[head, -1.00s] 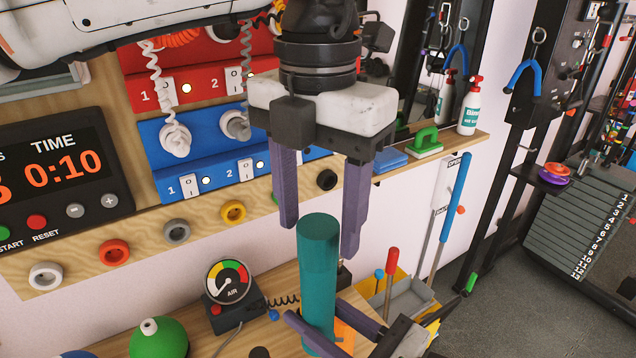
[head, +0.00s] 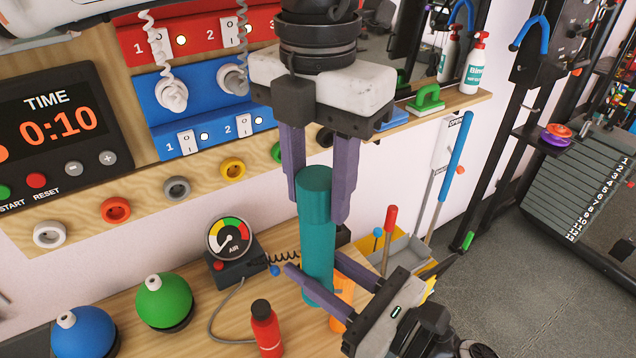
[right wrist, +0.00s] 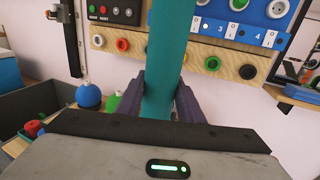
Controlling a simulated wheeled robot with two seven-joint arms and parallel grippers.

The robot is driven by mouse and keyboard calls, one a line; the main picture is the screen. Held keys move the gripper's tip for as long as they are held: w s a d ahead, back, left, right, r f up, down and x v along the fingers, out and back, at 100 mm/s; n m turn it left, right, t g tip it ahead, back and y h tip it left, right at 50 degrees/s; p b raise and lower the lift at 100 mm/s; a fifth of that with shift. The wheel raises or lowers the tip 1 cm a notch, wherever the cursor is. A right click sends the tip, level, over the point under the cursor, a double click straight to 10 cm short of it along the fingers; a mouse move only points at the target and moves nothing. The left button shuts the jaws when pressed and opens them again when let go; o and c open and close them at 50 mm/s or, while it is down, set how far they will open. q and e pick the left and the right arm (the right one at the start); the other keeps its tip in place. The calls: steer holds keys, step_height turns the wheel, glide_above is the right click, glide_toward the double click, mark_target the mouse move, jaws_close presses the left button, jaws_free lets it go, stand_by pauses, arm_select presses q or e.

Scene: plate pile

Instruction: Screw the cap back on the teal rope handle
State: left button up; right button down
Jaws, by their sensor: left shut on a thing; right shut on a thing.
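The teal rope handle (head: 318,265) stands nearly upright as a thick tube above the bench. Its teal cap (head: 315,195) sits on the upper end, a slightly wider section with a visible lower edge. My left gripper (head: 318,208) points down from above and is shut on the cap, one finger on each side. My right gripper (head: 316,264) comes from the lower right and is shut around the handle's lower part. In the right wrist view the teal tube (right wrist: 165,50) rises between the right fingers, and its top is out of frame. Threads are hidden.
On the wooden bench (head: 225,325) are an air gauge (head: 230,240), a red bottle (head: 266,330), green (head: 163,300) and blue (head: 84,333) round objects. A yellow-grey bin (head: 405,250) with tools stands behind the right gripper. A wall panel with sockets is behind.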

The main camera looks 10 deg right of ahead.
arm_select(q)
steer(key=o, duration=1.2)
steer(key=shift+w, duration=0.1)
steer(key=shift+o, duration=0.2)
step_height(320, 180, up, 12)
